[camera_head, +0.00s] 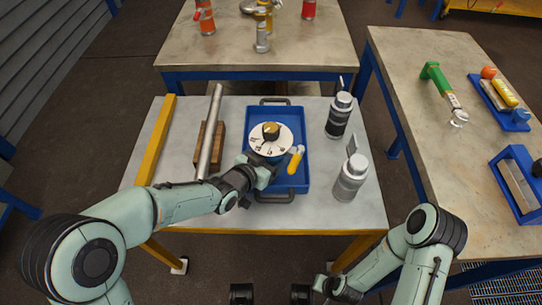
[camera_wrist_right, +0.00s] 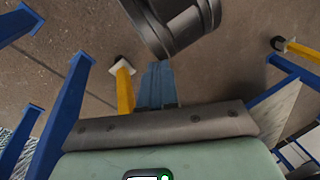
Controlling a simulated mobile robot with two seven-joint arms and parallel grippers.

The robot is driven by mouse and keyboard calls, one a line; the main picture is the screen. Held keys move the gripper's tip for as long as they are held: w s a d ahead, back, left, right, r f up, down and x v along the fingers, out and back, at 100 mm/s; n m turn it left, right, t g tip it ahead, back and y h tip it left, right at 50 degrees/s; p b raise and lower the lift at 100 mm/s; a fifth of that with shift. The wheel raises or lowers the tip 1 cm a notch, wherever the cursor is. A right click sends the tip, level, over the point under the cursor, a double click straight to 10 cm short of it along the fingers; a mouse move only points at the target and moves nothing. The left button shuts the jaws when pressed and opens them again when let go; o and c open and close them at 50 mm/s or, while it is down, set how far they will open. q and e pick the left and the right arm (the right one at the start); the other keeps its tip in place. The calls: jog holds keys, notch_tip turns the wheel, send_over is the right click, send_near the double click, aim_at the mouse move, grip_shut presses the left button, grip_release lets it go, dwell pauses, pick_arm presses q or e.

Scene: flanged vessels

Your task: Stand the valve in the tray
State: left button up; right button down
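The valve (camera_head: 270,138) shows in the head view as a round white flange with dark marks and a dark-and-gold centre, with a yellow handle (camera_head: 295,161) at its lower right. It is over the blue tray (camera_head: 302,180); whether it touches the tray floor cannot be told. My left gripper (camera_head: 263,170) is at the near edge of the flange, over the tray's near left part. Its fingertips are hidden, so its grip cannot be told. My right gripper (camera_head: 326,285) is low at the bottom, away from the table; its fingers are not clear. The right wrist view shows no valve or tray.
A side table (camera_head: 431,130) holds tools and blue holders. Another table (camera_head: 205,45) stands behind.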

pick_arm(q)
jog(key=o, duration=1.7)
jog(key=shift+c, duration=0.2)
jog(key=shift+s+a+r, duration=0.1)
jog(key=shift+r, duration=0.1)
jog(key=p+v, duration=0.2)
jog(key=v, duration=0.9)
jog(key=shift+s+a, duration=0.2)
jog(key=shift+s, duration=0.15)
pick_arm(e)
jog(key=shift+g, duration=0.5)
jog(key=s, duration=0.1)
jog(key=s+a+r, duration=0.1)
jog(key=s+r, duration=0.1)
jog(key=shift+a+r, duration=0.15)
jog(key=shift+a, duration=0.1)
